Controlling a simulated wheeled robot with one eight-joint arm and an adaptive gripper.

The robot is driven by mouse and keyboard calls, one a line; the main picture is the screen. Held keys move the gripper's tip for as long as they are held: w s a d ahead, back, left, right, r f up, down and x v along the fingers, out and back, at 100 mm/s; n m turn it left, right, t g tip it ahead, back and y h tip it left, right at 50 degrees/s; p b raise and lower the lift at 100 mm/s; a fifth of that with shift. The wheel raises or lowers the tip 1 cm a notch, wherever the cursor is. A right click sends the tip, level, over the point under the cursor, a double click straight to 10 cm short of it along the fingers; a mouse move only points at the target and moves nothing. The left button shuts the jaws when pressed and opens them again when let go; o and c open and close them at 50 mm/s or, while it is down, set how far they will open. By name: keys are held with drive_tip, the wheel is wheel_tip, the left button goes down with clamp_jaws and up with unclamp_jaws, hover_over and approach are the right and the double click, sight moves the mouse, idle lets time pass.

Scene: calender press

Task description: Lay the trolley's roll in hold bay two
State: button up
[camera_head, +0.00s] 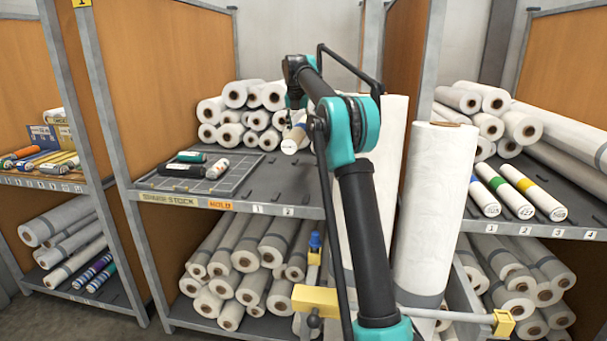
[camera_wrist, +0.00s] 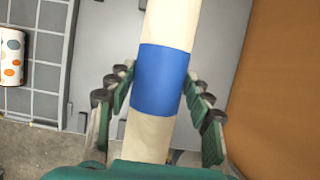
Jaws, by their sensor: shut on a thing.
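My gripper (camera_wrist: 160,85) is shut on a cream roll with a blue band (camera_wrist: 160,78), one finger on each side of the band in the wrist view. In the head view the roll's pale end (camera_head: 289,147) shows below my gripper (camera_head: 296,122), over the back of the hold shelf (camera_head: 262,185). The shelf edge has an orange HOLD label (camera_head: 221,205), then bay labels 1 (camera_head: 257,209) and 2 (camera_head: 288,211). The roll is roughly in line with bay two; I cannot tell whether it touches the shelf. My arm hides the shelf's right part.
White rolls (camera_head: 240,95) are stacked behind. Tall wrapped rolls (camera_head: 430,200) stand right of my arm. An orange partition (camera_wrist: 285,80) is close on the right.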

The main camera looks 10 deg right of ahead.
wheel_tip(320, 180, down, 18)
drive_tip(key=shift+a, duration=0.1)
drive_tip(key=o, duration=1.5)
drive_tip(key=shift+o, duration=0.2)
drive_tip(key=v, duration=1.2)
